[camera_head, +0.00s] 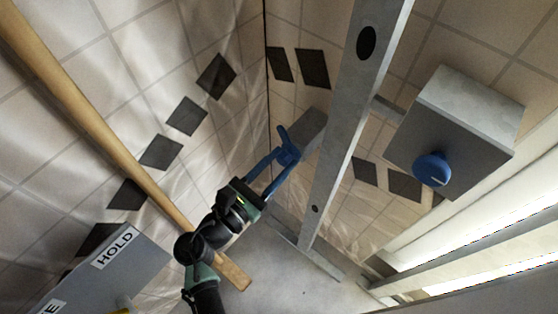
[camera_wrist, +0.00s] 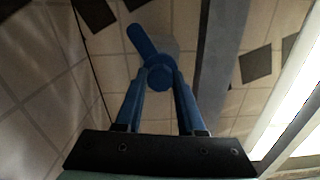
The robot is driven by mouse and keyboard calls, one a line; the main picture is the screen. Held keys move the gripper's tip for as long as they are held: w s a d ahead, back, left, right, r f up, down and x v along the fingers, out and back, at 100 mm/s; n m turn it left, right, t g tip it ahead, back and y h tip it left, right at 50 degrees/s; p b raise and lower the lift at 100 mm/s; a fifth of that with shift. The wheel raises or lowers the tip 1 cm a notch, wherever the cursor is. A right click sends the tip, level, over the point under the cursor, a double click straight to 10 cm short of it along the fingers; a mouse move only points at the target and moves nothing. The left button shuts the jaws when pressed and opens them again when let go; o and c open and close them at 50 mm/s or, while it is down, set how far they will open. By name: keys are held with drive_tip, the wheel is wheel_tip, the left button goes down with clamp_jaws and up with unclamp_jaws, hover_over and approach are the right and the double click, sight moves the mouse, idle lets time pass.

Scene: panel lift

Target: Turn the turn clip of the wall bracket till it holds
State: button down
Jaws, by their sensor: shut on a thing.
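The turn clip (camera_head: 282,134) is a blue lever on a round hub, at the centre of the head view. It sits at the front of a small grey wall bracket (camera_head: 311,127) on the tiled surface. My gripper (camera_head: 286,159) has two long blue fingers and is shut on the hub of the clip. In the wrist view my gripper (camera_wrist: 160,80) has a finger on each side of the hub, and the clip's lever (camera_wrist: 142,40) sticks out beyond them, up and to the left. The bracket is mostly hidden behind the clip there.
A grey metal rail (camera_head: 345,115) runs close to the right of the bracket. A grey box (camera_head: 470,110) with a blue knob (camera_head: 431,169) is further right. A wooden pole (camera_head: 90,115) crosses the left side. A grey panel (camera_head: 130,270) marked HOLD is at lower left.

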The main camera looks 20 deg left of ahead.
drive_tip(key=m+b, duration=0.2)
drive_tip(key=m, duration=0.4)
drive_tip(key=shift+f, duration=0.1)
drive_tip(key=m+b, duration=0.3)
drive_tip(key=m, duration=0.3)
drive_tip(key=m+b, duration=0.4)
drive_tip(key=m, duration=0.1)
drive_tip(key=shift+f+m, duration=0.1)
drive_tip(key=shift+m, duration=0.3)
drive_tip(key=m+b, duration=0.3)
drive_tip(key=m, duration=0.1)
drive_tip(key=shift+b, duration=0.35)
drive_tip(key=shift+m+b, duration=0.65)
drive_tip(key=shift+m, duration=0.15)
drive_tip(key=shift+r, duration=0.25)
drive_tip(key=c, duration=0.5)
unclamp_jaws()
